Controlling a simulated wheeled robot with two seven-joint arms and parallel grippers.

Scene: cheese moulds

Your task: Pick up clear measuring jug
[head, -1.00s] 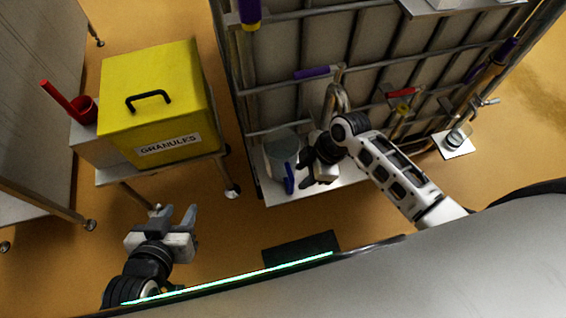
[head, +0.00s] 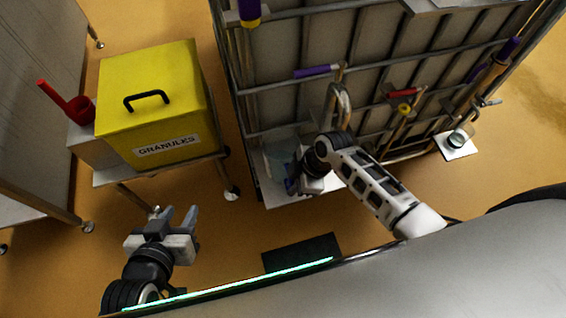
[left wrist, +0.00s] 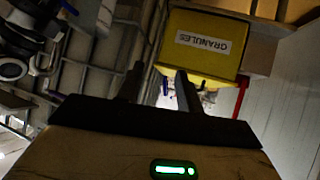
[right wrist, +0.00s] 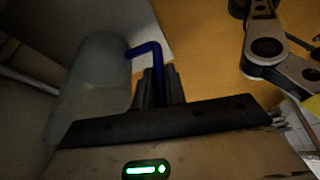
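The clear measuring jug (head: 277,162) has a blue handle and is on the white shelf at the foot of the caged tank. My right gripper (head: 292,184) is at its handle side and covers part of it. In the right wrist view the jug's pale body (right wrist: 90,85) fills the left, and the blue handle (right wrist: 150,52) runs down between the fingers, which look closed on it. Whether the base touches the shelf is hard to tell. My left gripper (head: 180,218) is open and empty at the lower left, away from the jug.
A yellow granules box (head: 150,90) stands on a small table at left, beside a red scoop (head: 75,105). The caged tank (head: 300,95) with pipes and valves rises behind the jug. Another small clear vessel (head: 457,140) sits on a white plate at right.

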